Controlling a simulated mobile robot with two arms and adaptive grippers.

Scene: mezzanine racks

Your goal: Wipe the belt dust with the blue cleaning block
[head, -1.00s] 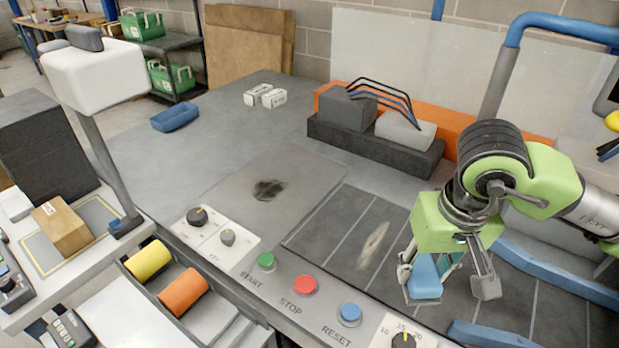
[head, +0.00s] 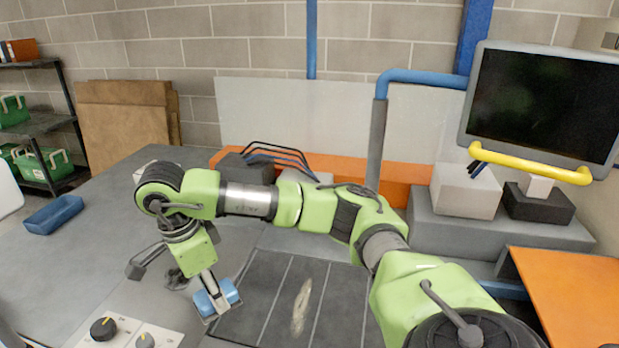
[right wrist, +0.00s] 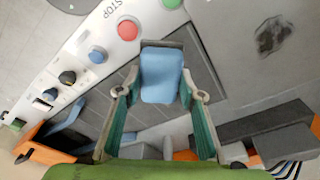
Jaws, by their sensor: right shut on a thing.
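The belt (head: 268,285) is dark grey with thin pale lines across it. A pale dust streak (head: 302,306) lies on it, right of my right gripper in the head view. My right gripper (head: 207,292) is shut on the blue cleaning block (head: 228,291) and holds it near the belt's left edge. I cannot tell whether the block touches the surface. In the right wrist view the block (right wrist: 162,75) sits between the fingers; I do not make out the pale streak there. My left gripper is not in view.
A dark smudge (right wrist: 272,36) marks the grey plate beside the belt. Control knobs (head: 103,328) stand at the front, with push buttons (right wrist: 128,29) alongside. A blue tray (head: 54,214) lies far left. Wire-topped blocks, an orange rail (head: 400,187) and a monitor (head: 540,105) stand behind.

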